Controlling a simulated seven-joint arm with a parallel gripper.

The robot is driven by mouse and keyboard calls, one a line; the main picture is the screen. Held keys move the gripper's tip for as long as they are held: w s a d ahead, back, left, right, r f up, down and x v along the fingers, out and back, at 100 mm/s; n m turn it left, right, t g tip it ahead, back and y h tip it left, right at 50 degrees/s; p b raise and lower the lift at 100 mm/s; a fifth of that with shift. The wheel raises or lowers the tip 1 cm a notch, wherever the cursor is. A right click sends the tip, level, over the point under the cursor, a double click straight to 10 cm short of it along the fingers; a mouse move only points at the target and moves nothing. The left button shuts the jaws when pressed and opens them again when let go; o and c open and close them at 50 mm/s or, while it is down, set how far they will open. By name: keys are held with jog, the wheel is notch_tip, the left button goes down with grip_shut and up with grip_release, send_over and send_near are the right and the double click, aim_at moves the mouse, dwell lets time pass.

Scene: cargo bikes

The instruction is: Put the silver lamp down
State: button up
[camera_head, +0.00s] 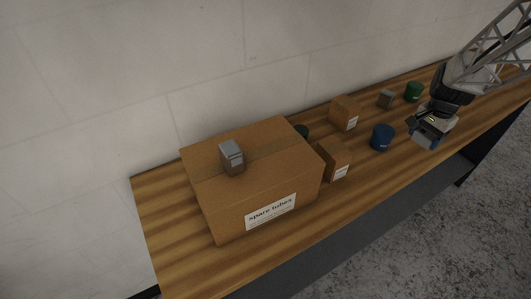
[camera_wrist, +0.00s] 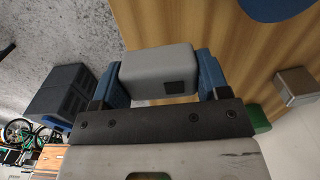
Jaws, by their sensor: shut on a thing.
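My gripper (camera_wrist: 157,75) is shut on a silver-grey block-shaped lamp (camera_wrist: 156,70) with a small dark square on its side. Its blue fingers press the lamp from both ends in the wrist view. In the head view my gripper (camera_head: 428,137) is over the right part of the wooden table (camera_head: 168,250), near its front edge. The held lamp cannot be made out clearly there. I cannot tell whether it touches the table. A similar grey block (camera_head: 232,157) stands on the large carton, and another (camera_head: 385,99) stands at the back of the table.
A blue tin (camera_head: 382,137) stands just left of my gripper. A green tin (camera_head: 413,91) is behind it. Two small cartons (camera_head: 344,112) (camera_head: 335,158) stand beside the large "spare tubes" carton (camera_head: 200,190). A wall runs along the back. Bare wood shows along the front edge.

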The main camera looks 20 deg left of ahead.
jog(key=s+a+r+n, duration=0.45)
jog(key=s+a, duration=0.35)
jog(key=a, duration=0.3)
jog(key=s+a+r+n, duration=0.4)
jog(key=s+a+r, duration=0.3)
jog(key=a, duration=0.5)
jog(key=s+a+r+n, duration=0.1)
jog(key=s+a+n, duration=0.2)
jog(key=s, duration=0.9)
jog(key=s+a+r+n, duration=0.1)
jog(key=s+a+n, duration=0.3)
jog(key=s, duration=0.8)
jog(key=shift+a+r+n, duration=0.3)
jog(key=shift+n, duration=0.75)
send_over(273, 163)
jog(key=shift+f, duration=0.7)
